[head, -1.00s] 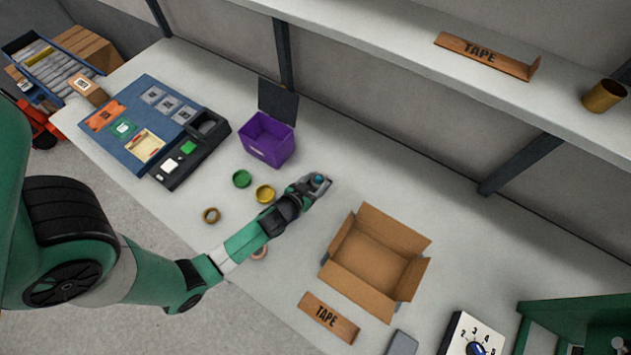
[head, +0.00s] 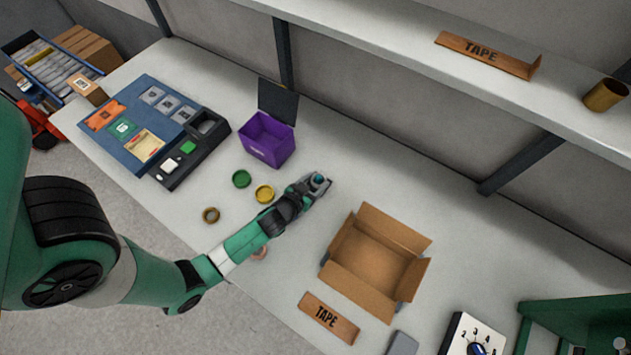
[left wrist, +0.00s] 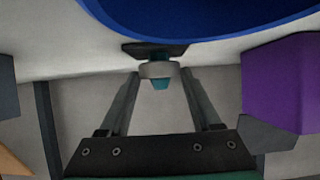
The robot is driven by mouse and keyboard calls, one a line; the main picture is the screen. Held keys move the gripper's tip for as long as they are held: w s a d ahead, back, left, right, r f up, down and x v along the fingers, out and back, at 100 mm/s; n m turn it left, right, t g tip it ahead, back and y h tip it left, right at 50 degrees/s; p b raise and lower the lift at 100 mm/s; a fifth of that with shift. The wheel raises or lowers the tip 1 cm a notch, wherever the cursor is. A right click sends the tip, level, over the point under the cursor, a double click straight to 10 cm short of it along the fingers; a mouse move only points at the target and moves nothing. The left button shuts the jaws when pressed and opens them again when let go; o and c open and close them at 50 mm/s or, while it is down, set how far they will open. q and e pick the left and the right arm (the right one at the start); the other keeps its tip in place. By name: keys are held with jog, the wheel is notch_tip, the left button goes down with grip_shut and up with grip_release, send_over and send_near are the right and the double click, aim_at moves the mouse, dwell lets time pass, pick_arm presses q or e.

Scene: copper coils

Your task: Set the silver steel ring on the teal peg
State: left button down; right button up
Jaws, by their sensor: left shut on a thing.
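The silver steel ring (left wrist: 157,70) sits around the teal peg (left wrist: 160,84) in the left wrist view, which sees the scene upside down. The peg's teal tip sticks out past the ring, and a dark base shows at its other end. My left gripper (left wrist: 158,75) is shut on the ring, one finger on each side. In the head view my left gripper (head: 319,182) is at the peg, whose teal top (head: 319,177) shows between the fingers; the ring is small and mostly hidden there. My right gripper is in neither view.
A green ring (head: 242,179), a yellow ring (head: 265,194) and a brown ring (head: 211,215) lie left of the gripper. A pinkish ring (head: 262,253) is partly behind my arm. A purple box (head: 267,141) stands behind; an open cardboard box (head: 372,262) stands at the right front.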

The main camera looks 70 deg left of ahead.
pick_arm(q)
jog(key=shift+f+b, duration=0.3)
jog(key=shift+b, duration=0.05)
jog(key=shift+r, duration=0.15)
jog(key=shift+r+p, duration=0.7)
jog(key=shift+p, duration=0.05)
jog(key=shift+f+b, duration=0.9)
jog(key=shift+b, duration=0.05)
dwell(0.6)
jog(key=shift+r, duration=0.15)
jog(key=shift+r+p, duration=0.75)
jog(key=shift+p, duration=0.05)
dwell(0.3)
jog(key=shift+f+b, duration=0.9)
jog(key=shift+b, duration=0.05)
